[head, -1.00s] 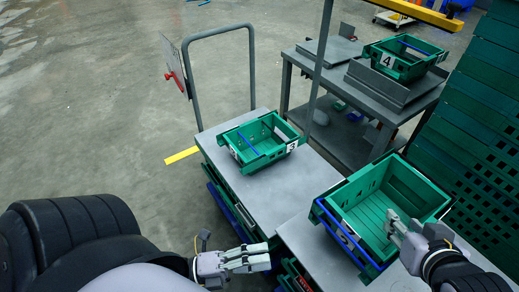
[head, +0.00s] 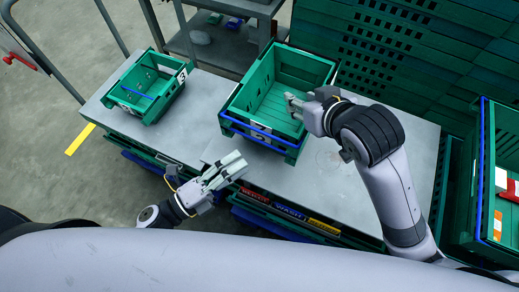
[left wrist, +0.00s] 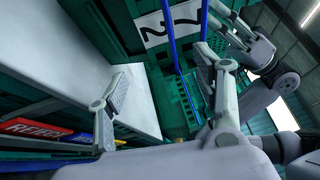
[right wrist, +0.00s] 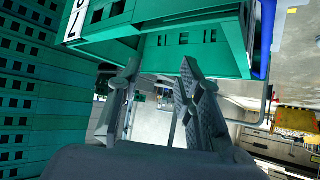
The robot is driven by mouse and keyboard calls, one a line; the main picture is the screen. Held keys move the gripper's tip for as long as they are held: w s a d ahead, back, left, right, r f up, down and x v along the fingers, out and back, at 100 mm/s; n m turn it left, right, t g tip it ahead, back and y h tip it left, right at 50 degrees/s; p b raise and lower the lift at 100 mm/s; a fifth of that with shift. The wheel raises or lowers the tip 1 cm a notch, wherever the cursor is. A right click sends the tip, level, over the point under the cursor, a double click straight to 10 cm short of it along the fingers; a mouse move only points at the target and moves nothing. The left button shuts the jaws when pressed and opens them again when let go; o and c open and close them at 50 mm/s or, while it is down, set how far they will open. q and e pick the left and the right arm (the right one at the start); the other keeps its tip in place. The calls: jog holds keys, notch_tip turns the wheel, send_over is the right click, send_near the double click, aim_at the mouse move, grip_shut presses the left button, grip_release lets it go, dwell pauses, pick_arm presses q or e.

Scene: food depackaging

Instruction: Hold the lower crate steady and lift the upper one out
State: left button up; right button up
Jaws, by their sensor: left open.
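A green crate (head: 262,78) with blue bars on its front stands on the grey table. Two blue bars and a white number label show in the left wrist view (left wrist: 155,30); the crates sit too close for me to separate upper from lower. My left gripper (head: 238,166) is open and empty, in front of the crate and apart from it. My right gripper (head: 290,106) is at the crate's right side near its front corner. In the right wrist view its fingers (right wrist: 158,85) are apart, with green crate wall just beyond the tips and nothing clearly between them.
A smaller green crate (head: 128,98) labelled 3 stands at the left on a grey top. Tall stacked green crates (head: 400,50) rise behind. Another green crate with a blue bar (head: 484,170) is at far right. Bare tabletop (head: 335,185) lies right of the front centre.

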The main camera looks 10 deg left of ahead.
aim_at(273, 144)
pick_arm(q)
jog(key=x, duration=0.6)
jog(key=shift+w+d, duration=0.25)
jog(key=shift+c, duration=0.3)
